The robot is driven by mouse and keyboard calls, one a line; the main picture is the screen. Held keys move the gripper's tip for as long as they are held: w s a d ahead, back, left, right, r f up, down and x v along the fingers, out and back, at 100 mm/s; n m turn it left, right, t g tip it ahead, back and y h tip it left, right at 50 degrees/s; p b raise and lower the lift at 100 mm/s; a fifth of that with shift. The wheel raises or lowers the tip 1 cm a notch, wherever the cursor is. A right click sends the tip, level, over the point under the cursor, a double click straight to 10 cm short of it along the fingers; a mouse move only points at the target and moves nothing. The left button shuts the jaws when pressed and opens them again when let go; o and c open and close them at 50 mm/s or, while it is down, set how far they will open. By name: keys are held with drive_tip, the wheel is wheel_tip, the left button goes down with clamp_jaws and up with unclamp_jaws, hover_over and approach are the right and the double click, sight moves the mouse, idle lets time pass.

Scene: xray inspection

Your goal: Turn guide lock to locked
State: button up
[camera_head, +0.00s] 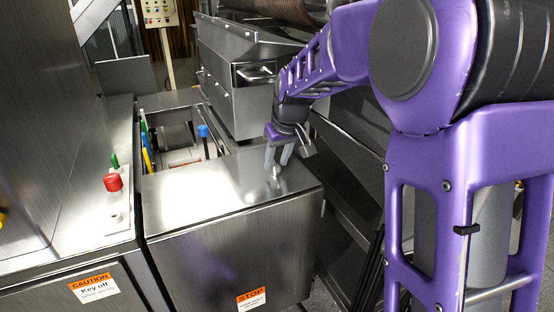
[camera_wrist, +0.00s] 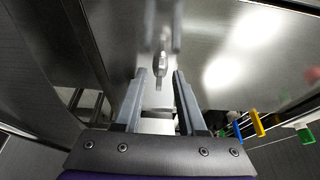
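A small metal knob, which looks like the guide lock (camera_head: 277,173), stands on the steel cabinet top (camera_head: 215,200) near its right side. It also shows in the wrist view as a narrow metal handle (camera_wrist: 161,68) pointing down the picture. My gripper (camera_head: 278,160) hangs just above the knob with its grey fingers down. In the wrist view my gripper (camera_wrist: 160,76) is open, and the handle appears in the gap between the fingertips. I cannot tell whether a finger touches it. I see no readable lock marking beside the knob.
A red button (camera_head: 113,182) and a green switch (camera_head: 115,160) are on the left panel. An open bay (camera_head: 180,140) with blue, yellow and green handles lies behind the cabinet top. A steel box (camera_head: 245,95) stands close behind my gripper.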

clamp_jaws()
drive_tip(key=shift+r+m, duration=0.1)
drive_tip(key=shift+m, duration=0.2)
drive_tip(key=m, duration=0.1)
drive_tip(key=m+h+p, duration=0.1)
drive_tip(key=m, duration=0.1)
drive_tip(key=shift+a+t+h, duration=0.25)
drive_tip(key=shift+t+h, duration=0.05)
drive_tip(key=m, duration=0.2)
drive_tip(key=m+h, duration=0.1)
drive_tip(key=m, duration=0.1)
drive_tip(key=m+h, duration=0.1)
drive_tip(key=shift+a+m, duration=0.3)
drive_tip(key=shift+m, duration=0.1)
drive_tip(key=m, duration=0.2)
drive_tip(key=m+g+h+p, duration=0.1)
drive_tip(key=m, duration=0.1)
drive_tip(key=shift+w+a+m+h, duration=0.1)
drive_tip(key=shift+w+m+h, duration=0.05)
drive_tip(key=shift+m+h, duration=0.15)
drive_tip(key=shift+w+a+m+g+h+p, duration=0.15)
drive_tip(key=shift+m+g+p, duration=0.35)
drive_tip(key=shift+m, duration=0.5)
drive_tip(key=shift+d+m+g+h+p, duration=0.1)
drive_tip(key=shift+m+g+h+p, duration=0.3)
drive_tip(key=shift+m, duration=0.6)
drive_tip(key=shift+y, duration=0.25)
